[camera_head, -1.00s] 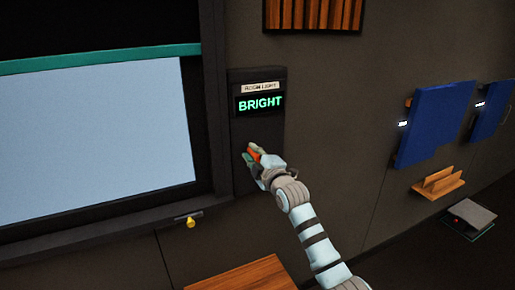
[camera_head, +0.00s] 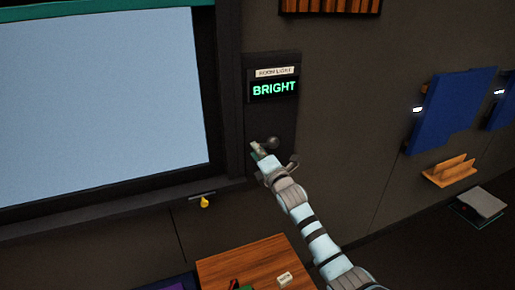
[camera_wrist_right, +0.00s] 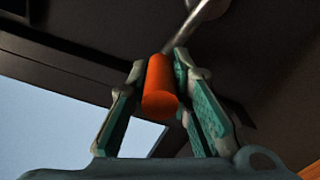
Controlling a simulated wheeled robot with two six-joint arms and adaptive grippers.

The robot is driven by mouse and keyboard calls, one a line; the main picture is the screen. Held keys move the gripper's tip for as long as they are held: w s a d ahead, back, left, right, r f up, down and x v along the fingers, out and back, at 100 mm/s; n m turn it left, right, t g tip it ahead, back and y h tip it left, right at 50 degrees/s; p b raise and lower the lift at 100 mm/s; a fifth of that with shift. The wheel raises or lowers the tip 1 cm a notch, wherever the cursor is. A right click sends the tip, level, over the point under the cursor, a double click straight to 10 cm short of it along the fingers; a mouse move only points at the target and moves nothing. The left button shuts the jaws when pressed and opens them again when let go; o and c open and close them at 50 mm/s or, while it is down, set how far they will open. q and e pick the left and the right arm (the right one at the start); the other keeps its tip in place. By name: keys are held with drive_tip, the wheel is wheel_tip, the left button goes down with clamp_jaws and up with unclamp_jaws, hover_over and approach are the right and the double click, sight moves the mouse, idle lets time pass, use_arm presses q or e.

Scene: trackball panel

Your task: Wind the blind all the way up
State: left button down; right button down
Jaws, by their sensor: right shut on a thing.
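The blind's teal bottom bar (camera_head: 130,14) shows at the top edge of the head view, above a large pale window pane (camera_head: 100,100). The rest of the blind is out of frame. A dark wall panel right of the window carries a crank with a grey hub (camera_head: 272,143). My right gripper (camera_head: 262,153) is at this crank, left of and just below the hub. In the wrist view its fingers (camera_wrist_right: 162,100) are around the orange crank handle (camera_wrist_right: 160,88), shut on it; a metal rod (camera_wrist_right: 205,14) runs up from it. My left gripper is not in view.
A lit display (camera_head: 274,88) above the crank reads BRIGHT. A yellow knob (camera_head: 205,202) sits below the window frame. A wooden surface (camera_head: 240,262) with small items lies below. Blue panels (camera_head: 450,110) and a wooden holder (camera_head: 450,171) are at right.

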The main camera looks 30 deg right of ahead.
idle(0.4)
drive_tip(key=c, duration=1.4)
unclamp_jaws()
drive_tip(key=shift+c, duration=0.2)
drive_tip(key=shift+w+d+f, duration=0.1)
drive_tip(key=shift+w+f, duration=0.05)
drive_tip(key=shift+w, duration=0.05)
drive_tip(key=s+a, duration=0.1)
drive_tip(key=s, duration=1.1)
drive_tip(key=shift+a, duration=0.35)
drive_tip(key=shift+w, duration=0.1)
